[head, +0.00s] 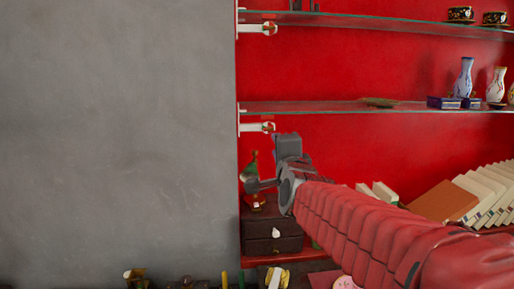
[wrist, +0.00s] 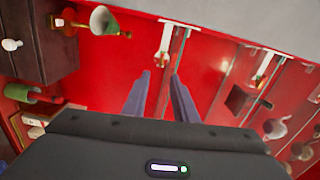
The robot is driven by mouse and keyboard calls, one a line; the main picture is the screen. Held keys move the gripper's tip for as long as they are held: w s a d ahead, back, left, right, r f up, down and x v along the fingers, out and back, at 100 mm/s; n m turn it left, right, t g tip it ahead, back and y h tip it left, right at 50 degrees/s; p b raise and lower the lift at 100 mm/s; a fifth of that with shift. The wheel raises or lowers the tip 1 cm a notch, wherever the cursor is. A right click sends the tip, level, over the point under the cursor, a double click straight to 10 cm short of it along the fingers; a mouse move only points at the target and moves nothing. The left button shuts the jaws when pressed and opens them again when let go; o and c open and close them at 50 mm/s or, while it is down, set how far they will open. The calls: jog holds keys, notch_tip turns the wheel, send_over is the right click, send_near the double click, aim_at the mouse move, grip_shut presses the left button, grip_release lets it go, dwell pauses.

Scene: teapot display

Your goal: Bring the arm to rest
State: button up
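My arm (head: 370,225), in a red padded sleeve, reaches from the lower right of the head view up and left towards the red-backed shelves. My grey gripper (head: 256,185) is at its end, in front of the red back panel near the grey wall's edge. It appears just above a small dark drawer cabinet (head: 272,233); the depth gap between them is hard to judge. The gripper is empty.
Glass shelves (head: 340,106) on white brackets hold vases (head: 465,78) and small boxes at right. A green and gold ornament (head: 252,165) stands by the gripper, also in the wrist view (wrist: 103,21). Books (head: 482,190) lean at lower right. The grey wall (head: 115,130) at left is bare.

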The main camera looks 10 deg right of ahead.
jog(key=s+a+f+n+g+y, duration=0.1)
jog(key=s+f+n+g, duration=0.35)
jog(key=f, duration=0.45)
jog(key=s+a+f+n+g+y, duration=0.1)
jog(key=s+a+f+n+g, duration=0.2)
jog(key=f+n, duration=0.4)
jog(key=s+d+f+n+g, duration=0.1)
jog(key=s+f, duration=0.4)
jog(key=s, duration=0.7)
jog(key=s+f+n+g, duration=0.4)
jog(key=s+f+n, duration=0.1)
jog(key=s, duration=0.7)
jog(key=shift+s+d+h, duration=0.4)
